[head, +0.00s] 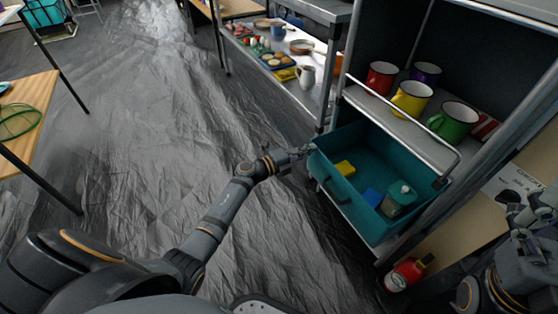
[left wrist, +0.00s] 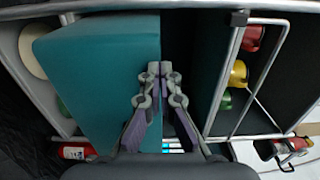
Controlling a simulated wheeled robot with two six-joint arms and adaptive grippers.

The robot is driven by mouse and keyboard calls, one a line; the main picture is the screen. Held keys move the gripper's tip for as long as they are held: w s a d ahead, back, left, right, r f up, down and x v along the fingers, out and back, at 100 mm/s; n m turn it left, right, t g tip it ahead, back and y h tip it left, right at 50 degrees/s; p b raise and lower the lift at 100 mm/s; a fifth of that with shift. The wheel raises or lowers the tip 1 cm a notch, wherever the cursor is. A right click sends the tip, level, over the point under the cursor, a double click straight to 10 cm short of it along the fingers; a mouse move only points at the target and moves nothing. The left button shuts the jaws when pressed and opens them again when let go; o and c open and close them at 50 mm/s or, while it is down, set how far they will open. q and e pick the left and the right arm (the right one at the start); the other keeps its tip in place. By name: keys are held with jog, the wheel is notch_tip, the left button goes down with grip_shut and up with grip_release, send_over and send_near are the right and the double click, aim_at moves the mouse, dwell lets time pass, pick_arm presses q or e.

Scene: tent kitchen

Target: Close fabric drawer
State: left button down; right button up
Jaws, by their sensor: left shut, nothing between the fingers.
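The teal fabric drawer (head: 352,212) sticks out of the lower part of the metal shelf unit, its open top showing. A dark handle is on its outer front face. Inside lie a yellow block (head: 345,168), a blue block (head: 373,197) and a clear container with a teal lid (head: 399,196). My left gripper (head: 303,151) is shut and empty at the drawer's far front corner. In the left wrist view, the shut fingers (left wrist: 160,68) overlap the edge of the teal drawer wall (left wrist: 95,75); contact cannot be told. My right gripper (head: 528,213) is at the right edge, its jaws unclear.
Red, yellow, green and purple mugs stand on the shelf (head: 375,98) above the drawer. A red bottle (head: 405,274) is on the floor below. A steel counter (head: 318,88) with food and dishes stands behind. The crinkled grey floor to the left is clear.

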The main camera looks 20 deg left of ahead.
aim_at(337, 136)
pick_arm(q)
jog(key=b+x, duration=0.3)
jog(key=x, duration=0.9)
jog(key=shift+r, duration=0.15)
jog(key=shift+r, duration=0.1)
